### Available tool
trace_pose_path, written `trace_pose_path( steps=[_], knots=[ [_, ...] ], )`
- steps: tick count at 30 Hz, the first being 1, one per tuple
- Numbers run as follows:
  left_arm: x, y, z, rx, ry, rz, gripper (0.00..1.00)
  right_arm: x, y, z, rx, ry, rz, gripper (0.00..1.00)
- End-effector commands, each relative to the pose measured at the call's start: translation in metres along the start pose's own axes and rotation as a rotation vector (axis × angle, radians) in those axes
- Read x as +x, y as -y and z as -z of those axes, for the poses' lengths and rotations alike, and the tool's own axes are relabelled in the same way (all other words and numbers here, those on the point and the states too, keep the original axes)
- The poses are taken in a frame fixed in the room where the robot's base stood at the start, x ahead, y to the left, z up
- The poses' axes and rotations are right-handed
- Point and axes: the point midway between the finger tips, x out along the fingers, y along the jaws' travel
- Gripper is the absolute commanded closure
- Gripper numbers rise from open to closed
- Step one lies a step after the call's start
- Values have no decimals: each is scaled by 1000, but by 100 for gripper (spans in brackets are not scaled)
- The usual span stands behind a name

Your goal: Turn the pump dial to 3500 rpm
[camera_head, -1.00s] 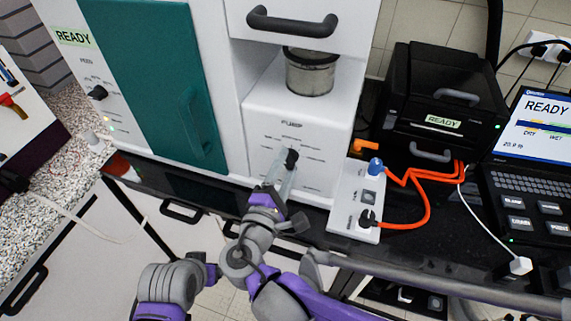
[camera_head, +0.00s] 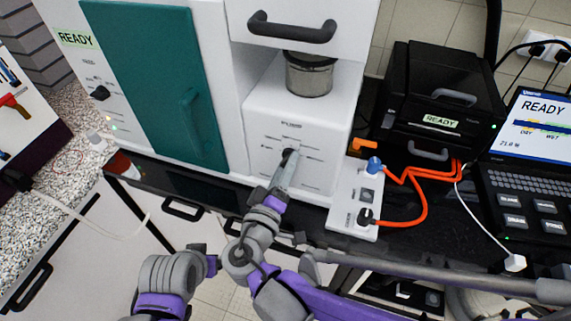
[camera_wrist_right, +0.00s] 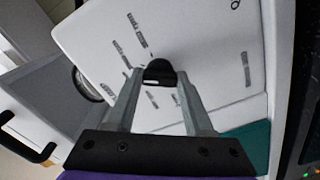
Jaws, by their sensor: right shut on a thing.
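The pump dial (camera_head: 290,154) is a black knob on the white front panel of the pump unit (camera_head: 316,122), with small printed marks around it that are too small to read. In the right wrist view the dial (camera_wrist_right: 159,71) sits between the fingertips. My right gripper (camera_head: 287,163) is shut on the dial, and its fingers (camera_wrist_right: 158,82) touch the knob on both sides. The fingers partly cover the knob in the head view.
A metal container (camera_head: 309,74) stands in the recess above the panel. A white socket box (camera_head: 357,200) with a blue knob and orange cables is to the right. A black READY device (camera_head: 445,95) and a screen (camera_head: 540,118) stand further right. A teal door (camera_head: 155,80) is at left.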

Motion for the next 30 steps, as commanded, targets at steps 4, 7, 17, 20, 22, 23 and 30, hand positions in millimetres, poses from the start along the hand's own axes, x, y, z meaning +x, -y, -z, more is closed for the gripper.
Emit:
trace_pose_path(
  steps=[4,7,17,20,22,23,30],
  knots=[
    [-3,0,3,0,-3,0,24,1,-1,2,138,-2,-4,100],
    [-5,0,5,0,-4,0,24,1,-1,2,233,-2,-3,100],
    [-10,0,11,0,-10,0,24,1,-1,2,546,-3,-3,100],
    [-12,0,13,0,-11,0,24,1,-1,2,638,-3,-3,100],
    [-13,0,14,0,-13,0,24,1,-1,2,698,-3,-3,100],
    [-13,0,15,0,-13,0,24,1,-1,2,724,-3,-3,100],
    [-16,0,18,0,-16,0,24,1,0,2,891,-4,-3,100]
  ],
)
